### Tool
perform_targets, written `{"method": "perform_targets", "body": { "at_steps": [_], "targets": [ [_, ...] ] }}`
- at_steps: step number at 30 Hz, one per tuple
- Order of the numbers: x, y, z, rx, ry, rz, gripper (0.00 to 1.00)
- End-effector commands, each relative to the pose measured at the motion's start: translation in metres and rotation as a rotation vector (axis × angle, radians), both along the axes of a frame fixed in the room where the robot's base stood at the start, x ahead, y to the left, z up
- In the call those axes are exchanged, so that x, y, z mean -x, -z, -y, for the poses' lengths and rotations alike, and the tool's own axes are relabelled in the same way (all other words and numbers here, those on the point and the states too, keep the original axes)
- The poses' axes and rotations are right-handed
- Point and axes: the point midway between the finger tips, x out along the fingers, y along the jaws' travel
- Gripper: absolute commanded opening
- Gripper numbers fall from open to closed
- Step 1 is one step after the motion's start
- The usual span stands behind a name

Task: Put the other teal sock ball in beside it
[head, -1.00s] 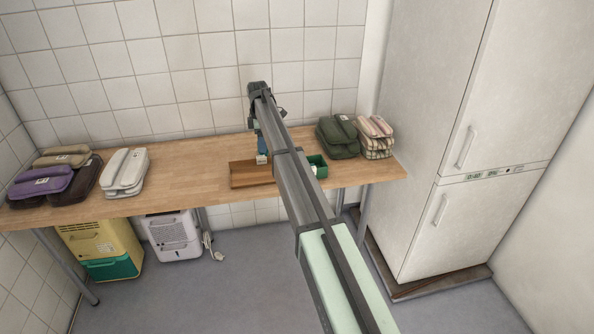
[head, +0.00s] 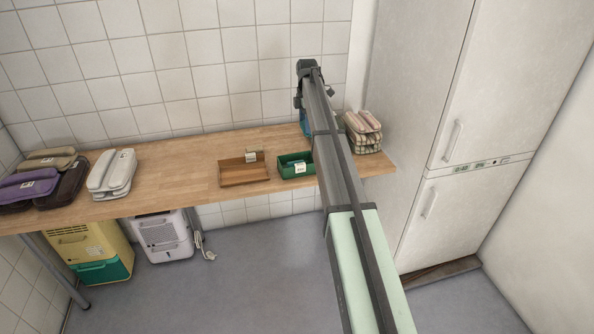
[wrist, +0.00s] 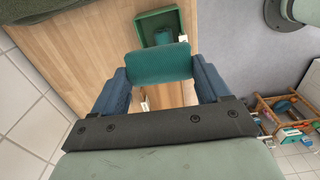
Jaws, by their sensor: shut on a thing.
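In the wrist view my gripper (wrist: 160,75) is shut on a teal sock ball (wrist: 158,62), its blue fingers on either side. A green box (wrist: 146,22) lies beyond it in that view, with another teal sock ball (wrist: 163,37) inside. The held ball is outside the box and covers its near part. In the head view the green box (head: 284,172) stands on the wooden bench with something dark teal and a white label in it. My gripper (head: 306,128) is just right of and behind the box there, mostly hidden by my arm.
A wooden tray (head: 230,180) with a small label stands left of the green box on the bench (head: 185,170). Pink and checked folded bags (head: 362,130) sit at the right end, near the tall white fridge (head: 440,120). Bare bench lies left of the tray.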

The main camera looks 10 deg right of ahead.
Motion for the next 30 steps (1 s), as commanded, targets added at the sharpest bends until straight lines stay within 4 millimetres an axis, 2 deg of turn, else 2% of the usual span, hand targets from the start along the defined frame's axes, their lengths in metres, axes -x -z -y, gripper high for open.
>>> {"method": "perform_targets", "body": {
  "at_steps": [7,16,23,30],
  "targets": [
    [0.001,0.01,0.0,0.0,-0.053,0.0,0.45],
    [0.001,0.055,-0.001,0.0,-0.052,-0.001,0.45],
    [0.001,0.072,-0.001,0.0,-0.052,0.0,0.45],
    [0.001,0.099,-0.001,0.0,-0.051,0.0,0.45]
  ]
}}
